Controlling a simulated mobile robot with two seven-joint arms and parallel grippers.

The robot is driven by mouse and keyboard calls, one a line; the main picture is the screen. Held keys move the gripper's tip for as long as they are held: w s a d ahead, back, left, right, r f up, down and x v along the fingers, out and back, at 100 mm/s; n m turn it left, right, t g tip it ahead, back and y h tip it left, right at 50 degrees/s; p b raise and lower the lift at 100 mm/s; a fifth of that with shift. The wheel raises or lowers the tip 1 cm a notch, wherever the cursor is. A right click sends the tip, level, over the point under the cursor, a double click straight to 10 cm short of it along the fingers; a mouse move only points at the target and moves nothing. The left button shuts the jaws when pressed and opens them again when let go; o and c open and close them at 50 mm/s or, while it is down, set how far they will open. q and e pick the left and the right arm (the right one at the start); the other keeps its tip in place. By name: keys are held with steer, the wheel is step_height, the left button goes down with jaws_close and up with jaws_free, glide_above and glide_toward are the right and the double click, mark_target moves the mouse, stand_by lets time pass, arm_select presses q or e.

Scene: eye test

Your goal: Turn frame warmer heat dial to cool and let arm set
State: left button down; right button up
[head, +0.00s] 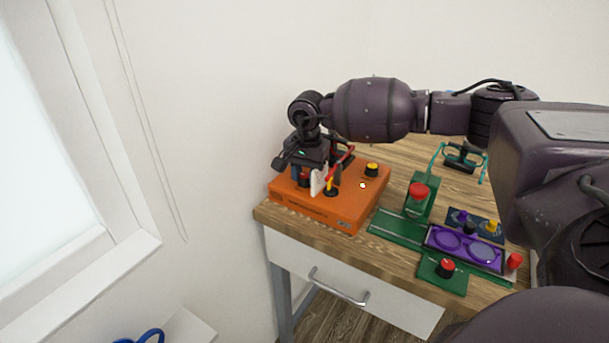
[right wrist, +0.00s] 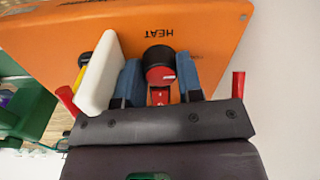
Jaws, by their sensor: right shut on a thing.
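The frame warmer is an orange box (head: 345,205) on the left end of the wooden table. Its heat dial, black with a red part (right wrist: 160,65), stands by the printed word HEAT in the right wrist view. My right gripper (head: 304,179) is over the left part of the box, its blue fingers (right wrist: 159,82) shut on the dial, one on each side. Which mark the dial points to cannot be read. A white upright piece (right wrist: 98,72) stands beside one finger; it also shows in the head view (head: 318,180). My left gripper is not in view.
Yellow-topped black knobs (head: 371,169) are on the box. Right of it are a green stand with a red knob (head: 418,191), green glasses frames (head: 460,157) behind, and a purple tray (head: 465,262). A drawer (head: 345,285) is below; a wall is close on the left.

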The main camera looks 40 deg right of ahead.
mark_target(307, 176)
stand_by(0.4)
steer(key=o, duration=0.9)
step_height(307, 176, up, 11)
steer(key=shift+s+d+f+p, duration=0.1)
steer(key=shift+s+p, duration=0.05)
steer(key=shift+p, duration=0.15)
steer(key=shift+s, duration=0.1)
stand_by(0.3)
